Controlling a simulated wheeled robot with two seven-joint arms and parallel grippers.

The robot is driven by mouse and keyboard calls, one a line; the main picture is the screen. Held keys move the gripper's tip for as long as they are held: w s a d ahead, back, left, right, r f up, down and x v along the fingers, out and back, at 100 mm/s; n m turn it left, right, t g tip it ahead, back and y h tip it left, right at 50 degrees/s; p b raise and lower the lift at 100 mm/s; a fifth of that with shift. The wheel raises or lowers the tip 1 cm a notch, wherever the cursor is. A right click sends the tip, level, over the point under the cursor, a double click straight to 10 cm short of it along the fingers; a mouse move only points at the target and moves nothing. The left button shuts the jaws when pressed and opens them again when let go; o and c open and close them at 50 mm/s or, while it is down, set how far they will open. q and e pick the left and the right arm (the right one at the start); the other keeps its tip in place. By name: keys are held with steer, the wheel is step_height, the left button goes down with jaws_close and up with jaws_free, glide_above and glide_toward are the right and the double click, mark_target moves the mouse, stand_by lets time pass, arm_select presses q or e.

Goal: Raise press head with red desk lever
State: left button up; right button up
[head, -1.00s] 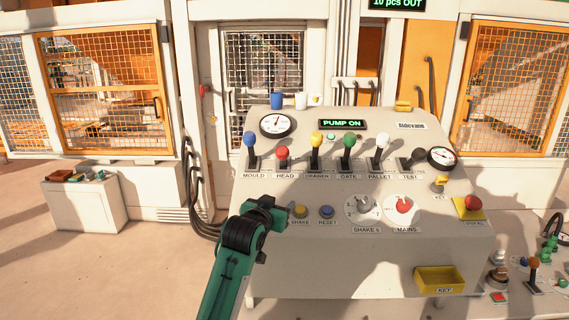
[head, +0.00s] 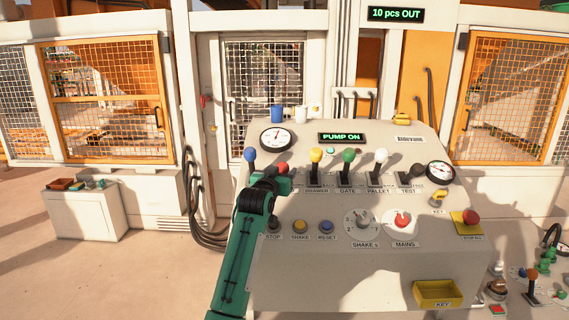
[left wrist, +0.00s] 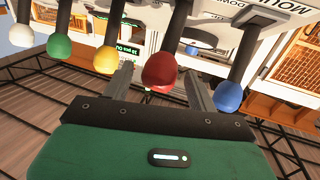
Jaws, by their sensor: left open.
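The red knob of the HEAD lever (head: 283,168) shows just past my left gripper (head: 274,179) in the head view. The gripper covers the lever's shaft and label there. In the left wrist view the red knob (left wrist: 160,72) sits in the gap between the two open fingers (left wrist: 160,88), nearer the right-hand finger. I cannot tell whether a finger touches it. The sloping control desk (head: 330,263) carries the lever row. My right gripper is not in view.
The blue-knobbed lever (head: 250,155) stands close left of my gripper, and the yellow-knobbed lever (head: 316,155) close right. Green, white and black levers follow to the right. Push buttons and dials lie below. The pump display (head: 342,137) reads PUMP ON.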

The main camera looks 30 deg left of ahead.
arm_select(q)
steer(key=p+x, duration=0.1)
steer(key=x, duration=0.2)
steer(key=shift+w+a, duration=0.1)
steer(key=shift+w, duration=0.5)
steer(key=shift+c, duration=0.2)
jaws_close()
steer(key=shift+a+r, duration=0.1)
